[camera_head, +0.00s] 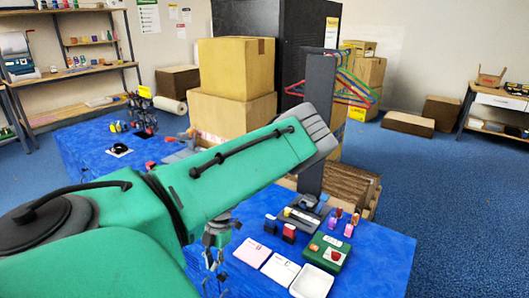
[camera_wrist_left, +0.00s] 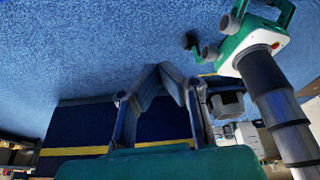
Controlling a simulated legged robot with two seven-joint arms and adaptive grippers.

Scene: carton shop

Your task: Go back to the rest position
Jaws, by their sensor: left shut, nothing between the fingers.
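My left arm crosses the head view from the lower left, green with a grey end. My left gripper (camera_head: 216,240) hangs below the forearm, partly hidden by it, over the left side of the blue table (camera_head: 375,262). In the left wrist view, the fingers of my left gripper (camera_wrist_left: 160,72) come together at the tips with nothing between them. Blue carpet lies beyond them. My right gripper is in neither view.
Pale cards (camera_head: 280,269), a white tray (camera_head: 312,283) and a green box with a red button (camera_head: 327,252) lie right of my gripper. A dark upright stand (camera_head: 318,110) holds colored hangers (camera_head: 352,92). Stacked cartons (camera_head: 236,68) stand behind; open carpet lies right.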

